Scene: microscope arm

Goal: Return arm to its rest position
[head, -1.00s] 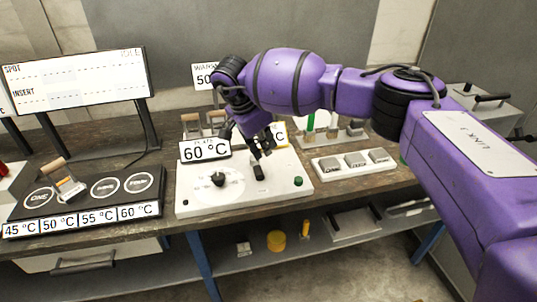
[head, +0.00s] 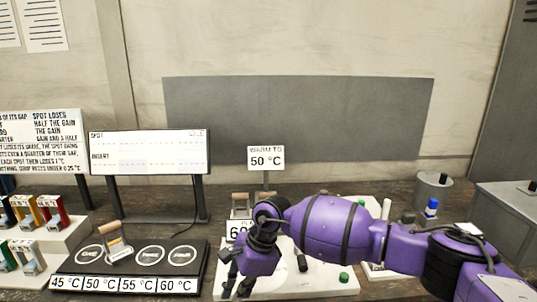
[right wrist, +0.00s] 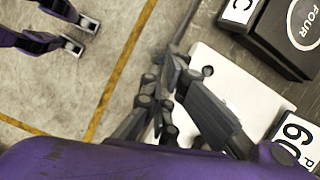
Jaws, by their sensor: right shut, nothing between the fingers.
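My right arm is purple and reaches in from the right in the head view, bent over the white control panel (head: 325,282). My right gripper (head: 236,288) hangs from its wrist at the panel's left part, pointing down. It is shut and empty. In the right wrist view the dark fingers (right wrist: 175,75) lie over the panel's edge (right wrist: 228,75). Whether they touch the panel is unclear. The arm hides much of the panel, including most of its plate sign (head: 236,231). A green button (head: 344,278) shows at the panel's right.
A black plate with round spots (head: 133,266) and temperature labels lies left of the panel. A screen (head: 150,150) and a "warm to 50 °C" sign (head: 266,158) stand behind. Coloured handled blocks (head: 35,212) stand far left. A grey box (head: 505,215) stands right.

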